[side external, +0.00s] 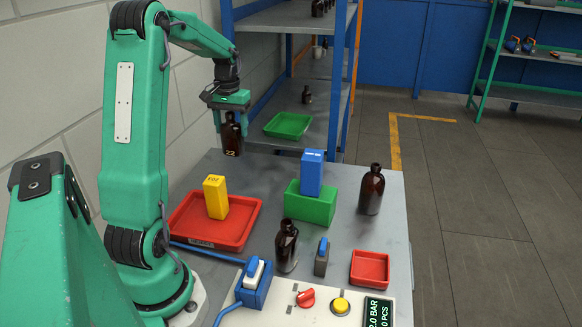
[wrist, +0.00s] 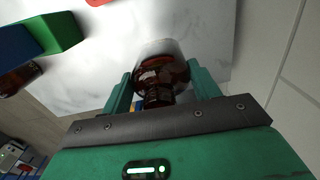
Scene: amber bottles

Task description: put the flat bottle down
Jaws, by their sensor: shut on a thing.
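The flat bottle (side external: 231,138) is dark amber with the number 22 on it. It hangs upright in my gripper (side external: 232,113) at the back left of the table (side external: 340,250) in the side view. In the wrist view the bottle (wrist: 160,72) sits between the two green fingers of my gripper (wrist: 157,88), neck towards the camera. The gripper is shut on it. The bottle's bottom is near the table's back edge; I cannot tell whether it touches the surface.
A red tray (side external: 180,226) holds a yellow block (side external: 215,198). Two other amber bottles stand at the right (side external: 371,190) and front (side external: 286,247). A small red bin (side external: 370,268) is near the control panel. The back middle is clear.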

